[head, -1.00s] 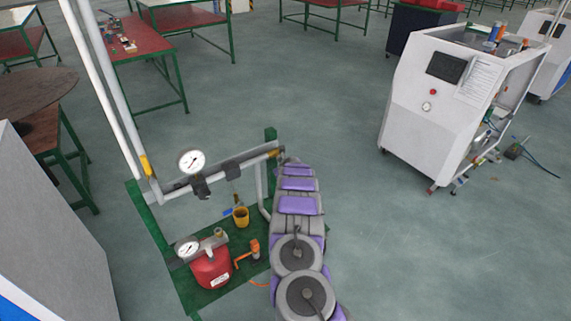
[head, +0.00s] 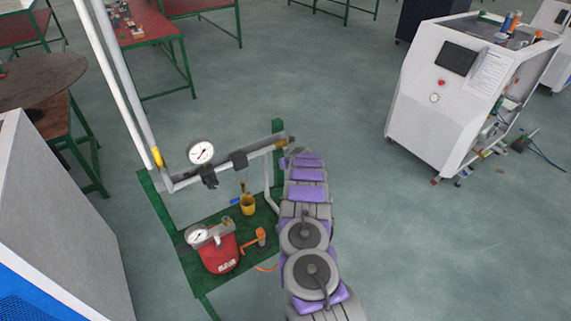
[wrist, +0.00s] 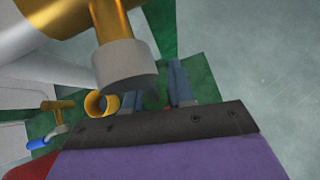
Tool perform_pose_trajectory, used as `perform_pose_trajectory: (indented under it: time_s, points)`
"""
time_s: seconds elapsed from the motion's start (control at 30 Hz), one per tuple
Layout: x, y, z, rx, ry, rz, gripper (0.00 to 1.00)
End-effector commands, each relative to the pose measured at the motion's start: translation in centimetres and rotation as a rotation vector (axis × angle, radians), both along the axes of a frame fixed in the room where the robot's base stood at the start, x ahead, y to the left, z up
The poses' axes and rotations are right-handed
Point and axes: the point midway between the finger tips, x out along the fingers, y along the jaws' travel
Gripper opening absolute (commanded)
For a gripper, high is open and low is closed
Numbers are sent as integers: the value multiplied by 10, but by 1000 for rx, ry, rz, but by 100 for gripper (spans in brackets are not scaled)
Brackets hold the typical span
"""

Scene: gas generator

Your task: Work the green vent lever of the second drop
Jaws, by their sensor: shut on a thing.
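In the wrist view, my gripper (wrist: 154,90) reaches in under a brass fitting (wrist: 122,18) with a grey collar (wrist: 125,66). Its two blue-grey fingers sit around a dark green piece (wrist: 153,101), likely the green vent lever, mostly hidden by the collar and the gripper body. The gripper is shut on it. In the head view, my arm reaches forward to the right end of the horizontal pipe (head: 222,169), and it hides the gripper and lever. A brass valve with a blue handle (wrist: 40,143) lies at the left in the wrist view.
On the green stand (head: 192,270) are a red tank (head: 219,256), a yellow cup (head: 248,206) and an orange fitting (head: 257,238). A dial gauge (head: 201,152) sits on the pipe. A white machine (head: 432,105) stands at right; open floor lies between.

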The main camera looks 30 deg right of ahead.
Motion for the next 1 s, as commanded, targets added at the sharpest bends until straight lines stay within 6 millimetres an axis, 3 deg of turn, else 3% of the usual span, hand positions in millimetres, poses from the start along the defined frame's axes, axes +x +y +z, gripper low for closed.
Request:
perform_pose_trajectory:
  time_s: [0.23, 0.63, 1.0]
  points:
    - [0, 0, 0, 1, 0, 0, 44]
    - [-4, 0, 6, 1, -1, -1, 44]
    - [-29, 3, 32, 1, -2, -1, 44]
